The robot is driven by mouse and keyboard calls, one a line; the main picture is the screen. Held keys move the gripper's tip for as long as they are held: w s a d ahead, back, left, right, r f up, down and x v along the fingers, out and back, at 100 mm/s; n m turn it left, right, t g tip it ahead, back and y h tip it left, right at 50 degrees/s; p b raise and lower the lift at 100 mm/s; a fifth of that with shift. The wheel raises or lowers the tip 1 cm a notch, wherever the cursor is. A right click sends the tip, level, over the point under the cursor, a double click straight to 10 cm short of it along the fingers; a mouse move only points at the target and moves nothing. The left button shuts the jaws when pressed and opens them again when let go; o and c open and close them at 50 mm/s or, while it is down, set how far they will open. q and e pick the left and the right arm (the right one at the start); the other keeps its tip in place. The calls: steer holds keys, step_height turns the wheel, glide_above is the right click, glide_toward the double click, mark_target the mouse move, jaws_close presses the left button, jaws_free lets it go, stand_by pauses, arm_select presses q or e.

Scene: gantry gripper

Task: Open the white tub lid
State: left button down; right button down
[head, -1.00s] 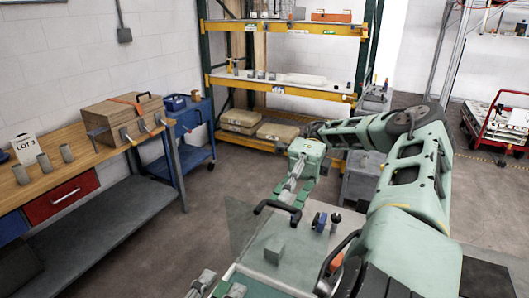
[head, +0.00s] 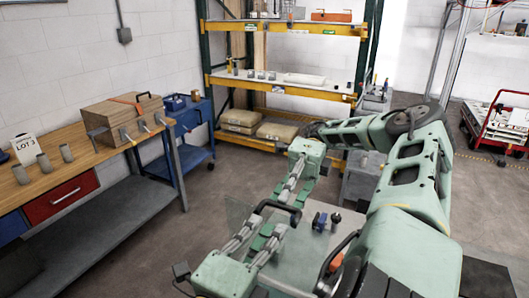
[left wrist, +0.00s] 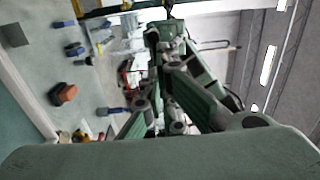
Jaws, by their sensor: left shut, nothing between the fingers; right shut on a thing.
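I cannot make out a white tub or its lid for certain in either view. My right gripper (head: 291,195) points down towards the grey worktop in the middle of the head view. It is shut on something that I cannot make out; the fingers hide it. My left gripper (head: 266,232) reaches up from the lower left, close below the right one. It is shut and empty. In the left wrist view its green body fills the bottom (left wrist: 160,160).
A curved black handle (head: 277,206) stands by the grippers. The grey worktop (head: 305,258) carries a blue item (head: 319,221) and an orange one (head: 337,262). A grey block (left wrist: 15,35) shows in the left wrist view. A wooden bench with a box (head: 120,115) stands left.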

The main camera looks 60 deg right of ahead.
arm_select(q)
steer(key=shift+f, duration=0.1)
arm_select(e)
steer(key=shift+s+f, duration=0.1)
steer(key=shift+f, duration=0.7)
arm_select(q)
steer(key=shift+d, duration=1.25)
arm_select(e)
steer(key=shift+d, duration=0.1)
arm_select(q)
steer(key=shift+w, duration=0.1)
arm_select(e)
steer(key=c, duration=2)
jaws_free()
steer(key=shift+o, duration=0.8)
arm_select(q)
steer(key=shift+w, duration=0.1)
arm_select(e)
steer(key=shift+d+r, duration=0.1)
arm_select(q)
steer(key=shift+a, duration=0.1)
arm_select(e)
steer(key=shift+r, duration=0.15)
